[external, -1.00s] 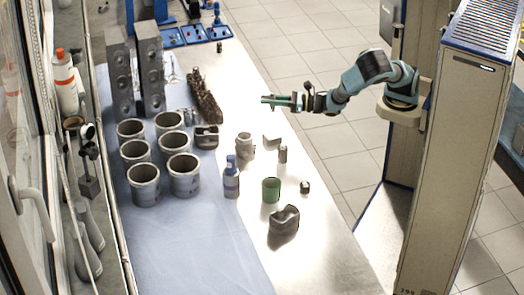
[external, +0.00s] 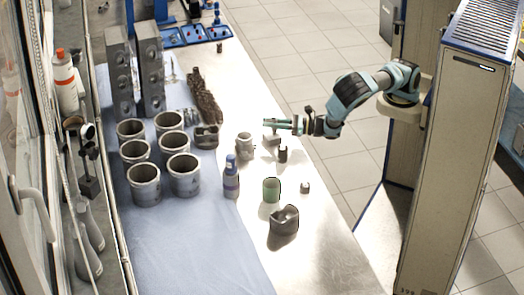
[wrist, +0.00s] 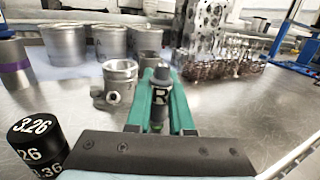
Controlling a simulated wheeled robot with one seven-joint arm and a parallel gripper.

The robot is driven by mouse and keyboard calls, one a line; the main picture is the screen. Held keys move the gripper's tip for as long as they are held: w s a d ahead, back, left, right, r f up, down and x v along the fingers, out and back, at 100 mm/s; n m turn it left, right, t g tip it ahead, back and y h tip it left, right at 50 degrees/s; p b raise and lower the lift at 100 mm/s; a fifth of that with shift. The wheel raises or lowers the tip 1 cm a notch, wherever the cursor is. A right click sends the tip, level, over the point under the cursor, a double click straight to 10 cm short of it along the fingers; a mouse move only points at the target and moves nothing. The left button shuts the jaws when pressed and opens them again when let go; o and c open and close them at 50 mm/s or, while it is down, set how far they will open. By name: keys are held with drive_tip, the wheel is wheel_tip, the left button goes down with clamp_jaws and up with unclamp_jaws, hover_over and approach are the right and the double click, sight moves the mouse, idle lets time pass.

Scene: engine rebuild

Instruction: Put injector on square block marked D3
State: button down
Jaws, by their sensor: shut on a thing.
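My gripper (external: 268,125) is over the bare metal part of the bench. In the wrist view its green fingers (wrist: 159,105) are shut on a small upright dark part (wrist: 161,75) with a grey top and a letter R on its side. I cannot tell for sure that this is the injector.
A metal piston (external: 244,146) stands left of my gripper, and a dark cylinder (external: 283,154) stands close below it. Several cylinder liners (external: 184,177) fill the left.

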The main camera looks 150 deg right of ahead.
drive_tip(key=shift+f, duration=0.15)
drive_tip(key=c, duration=0.8)
unclamp_jaws()
drive_tip(key=shift+r, duration=0.2)
drive_tip(key=b+v, duration=0.1)
drive_tip(key=v, duration=0.1)
drive_tip(key=b+v, duration=0.1)
drive_tip(key=v, duration=0.1)
drive_tip(key=shift+s+a+f, duration=0.15)
drive_tip(key=shift+a+f, duration=0.1)
drive_tip(key=shift+a, duration=0.1)
drive_tip(key=p+v, duration=0.6)
drive_tip(key=shift+s+a+r, duration=0.1)
drive_tip(key=shift+a+r, duration=0.15)
drive_tip(key=shift+r, duration=0.15)
drive_tip(key=shift+s+a+f, duration=0.15)
drive_tip(key=shift+s+a, duration=0.05)
drive_tip(key=shift+a, duration=0.15)
